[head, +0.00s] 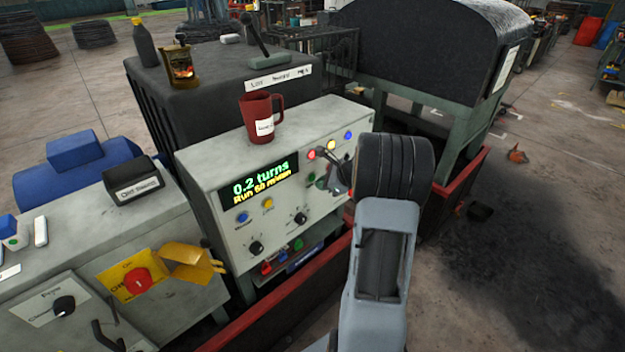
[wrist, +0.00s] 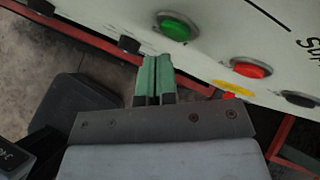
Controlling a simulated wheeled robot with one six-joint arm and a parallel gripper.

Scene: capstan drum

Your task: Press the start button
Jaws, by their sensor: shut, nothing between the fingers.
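A green button (wrist: 176,27) in a metal ring sits on the pale control panel (wrist: 120,18) in the wrist view, with a red button (wrist: 250,68) to its right. My gripper (wrist: 157,60) is shut and empty. Its green fingertips are just below the green button in the picture, with a small gap showing. In the head view my gripper (head: 336,180) is at the right part of the panel and partly covers the green button (head: 321,183). Button labels there are too small or hidden to read. The display (head: 260,181) reads "0.2 turns" and "Run 60 m/min".
A red mug (head: 262,122) stands on the panel's top. A lever (head: 262,45) stands on the dark housing behind. Left is a grey cabinet with a red knob (head: 138,281) on a yellow plate. A red rail (head: 270,320) runs along the front.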

